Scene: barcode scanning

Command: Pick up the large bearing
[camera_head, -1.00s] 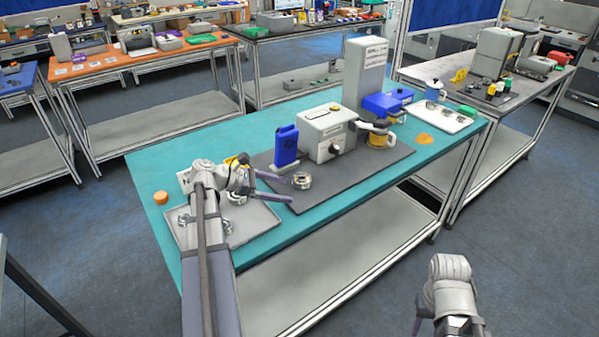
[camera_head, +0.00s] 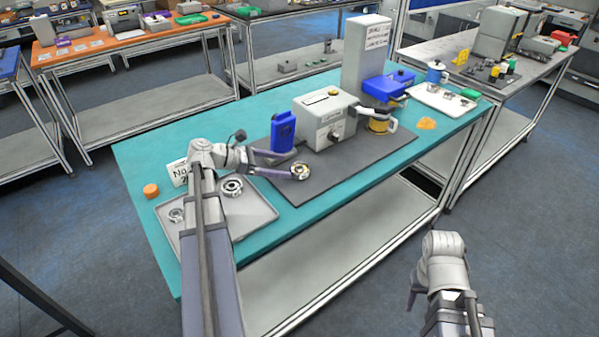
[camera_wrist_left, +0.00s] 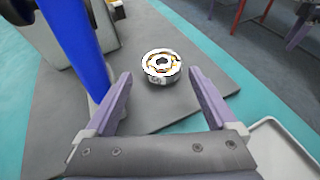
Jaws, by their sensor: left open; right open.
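A metal ring-shaped bearing (camera_head: 300,172) with an orange-brown inner ring lies flat on the dark mat (camera_head: 350,168). My left gripper (camera_head: 291,166) is open with its fingertips close to this bearing. Two more bearings lie in the grey tray: one at the right (camera_head: 232,187) and a smaller-looking one at the left (camera_head: 176,215). My right gripper (camera_head: 414,296) is open and empty, off the table at lower right.
A blue device (camera_head: 283,132) stands close behind the left fingers. The mat right of the bearing is clear.

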